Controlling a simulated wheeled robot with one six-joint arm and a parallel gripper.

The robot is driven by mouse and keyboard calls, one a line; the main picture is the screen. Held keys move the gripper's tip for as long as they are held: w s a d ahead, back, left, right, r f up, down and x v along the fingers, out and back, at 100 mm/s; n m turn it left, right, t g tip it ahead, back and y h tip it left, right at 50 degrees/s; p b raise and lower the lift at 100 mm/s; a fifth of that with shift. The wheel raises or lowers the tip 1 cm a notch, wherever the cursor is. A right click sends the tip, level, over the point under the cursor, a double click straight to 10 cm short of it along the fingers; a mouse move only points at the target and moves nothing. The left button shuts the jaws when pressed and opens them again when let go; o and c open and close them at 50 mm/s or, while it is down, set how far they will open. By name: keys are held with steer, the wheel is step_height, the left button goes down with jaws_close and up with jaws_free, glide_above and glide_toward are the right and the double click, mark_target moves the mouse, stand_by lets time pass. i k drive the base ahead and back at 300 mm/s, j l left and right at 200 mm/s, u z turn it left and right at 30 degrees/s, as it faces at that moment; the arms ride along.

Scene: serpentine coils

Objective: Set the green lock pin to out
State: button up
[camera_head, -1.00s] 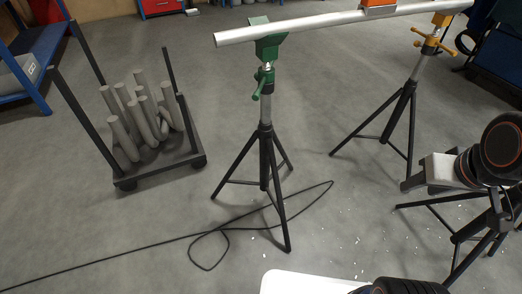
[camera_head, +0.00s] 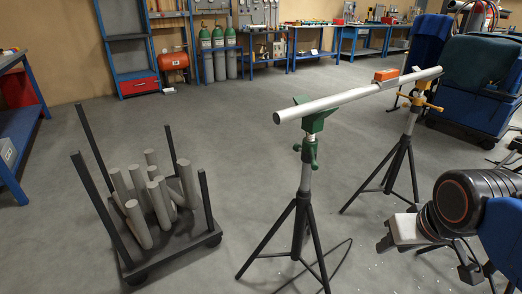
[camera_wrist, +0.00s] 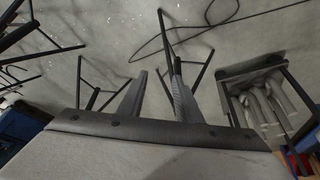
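The green stand head (camera_head: 316,119) tops a black tripod (camera_head: 300,225) and holds one end of a silver pipe (camera_head: 350,96). Just below it is the green lock pin (camera_head: 308,152), with a small knob sticking out to the left. I cannot tell its setting from here. My gripper (camera_wrist: 156,88) shows in the wrist view with two dark fingers apart and nothing between them. Tripod legs (camera_wrist: 185,30) appear beyond the fingers. The gripper is apart from the pin. In the head view my arm is at the lower right.
A second stand with a yellow head (camera_head: 418,100) holds the pipe's far part, with an orange block (camera_head: 386,75) on the pipe. A black cart (camera_head: 180,245) with grey cylinders stands left. A black cable (camera_wrist: 215,25) lies on the floor. Blue benches line the back.

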mark_target(297, 147)
steer(key=i+j, duration=0.1)
steer(key=j, duration=0.35)
steer(key=i+j, duration=0.15)
steer(key=j, duration=0.35)
steer(key=i+j+z, duration=0.1)
steer(key=j, duration=0.35)
steer(key=i+j, duration=0.1)
steer(key=j, duration=0.4)
steer(key=i+j, duration=0.1)
steer(key=j, duration=0.35)
steer(key=i+j, duration=0.45)
steer(key=i+l+z, duration=0.05)
steer(key=i, duration=0.05)
